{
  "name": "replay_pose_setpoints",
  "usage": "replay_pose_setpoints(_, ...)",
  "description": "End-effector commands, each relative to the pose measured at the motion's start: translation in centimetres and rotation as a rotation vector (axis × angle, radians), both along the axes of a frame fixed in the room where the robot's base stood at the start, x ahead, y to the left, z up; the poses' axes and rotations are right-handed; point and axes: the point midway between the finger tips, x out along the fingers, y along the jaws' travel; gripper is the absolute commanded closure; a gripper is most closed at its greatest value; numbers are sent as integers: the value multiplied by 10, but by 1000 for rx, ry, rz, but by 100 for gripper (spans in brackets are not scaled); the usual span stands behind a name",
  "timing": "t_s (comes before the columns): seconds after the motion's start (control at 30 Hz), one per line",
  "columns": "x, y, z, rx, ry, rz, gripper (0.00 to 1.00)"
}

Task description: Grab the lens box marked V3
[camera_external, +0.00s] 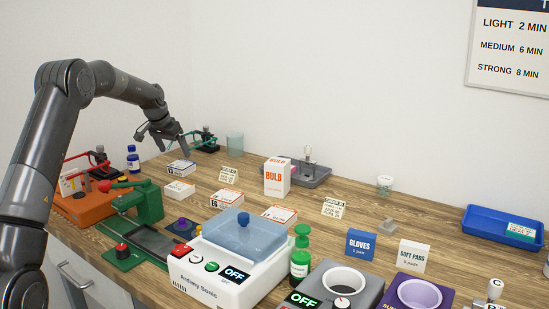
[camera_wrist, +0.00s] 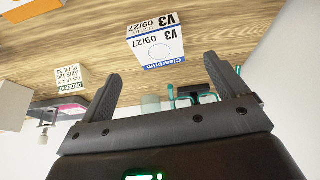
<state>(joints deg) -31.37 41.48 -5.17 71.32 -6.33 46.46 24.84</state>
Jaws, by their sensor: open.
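The lens box marked V3 (camera_wrist: 156,46) is white with a blue edge and reads V3, 09/27 and Clearbrim, upside down in the wrist view. It lies on the wooden bench, ahead of the gap between my fingers. In the external view a small white and blue box (camera_external: 181,167) lies below my gripper; it appears to be the same one, its print too small to be sure. My gripper (camera_external: 163,141) is open and empty above the bench, apart from the box. Its two fingers also show in the wrist view (camera_wrist: 162,70).
Other flat boxes lie nearby: a white one (camera_external: 179,190), an orange-marked E6 one (camera_external: 227,200) and another (camera_external: 280,214). A blue bottle (camera_external: 133,158), a teal-armed device (camera_external: 206,141) and a glass beaker (camera_external: 235,145) stand near my gripper. An orange BULB box (camera_external: 277,177) stands to the right.

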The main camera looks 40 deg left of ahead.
Motion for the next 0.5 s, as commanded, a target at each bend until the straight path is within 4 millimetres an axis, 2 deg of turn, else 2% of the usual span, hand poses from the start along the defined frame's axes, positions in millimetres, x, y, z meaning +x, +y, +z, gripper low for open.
replay_pose_setpoints(0.1, 6, 0, -15, -1, 1, 0, 9)
replay_pose_setpoints(0.27, 10, 0, -25, 0, 0, 0, 9)
replay_pose_setpoints(0.5, 24, 1, -58, 0, 1, -1, 9)
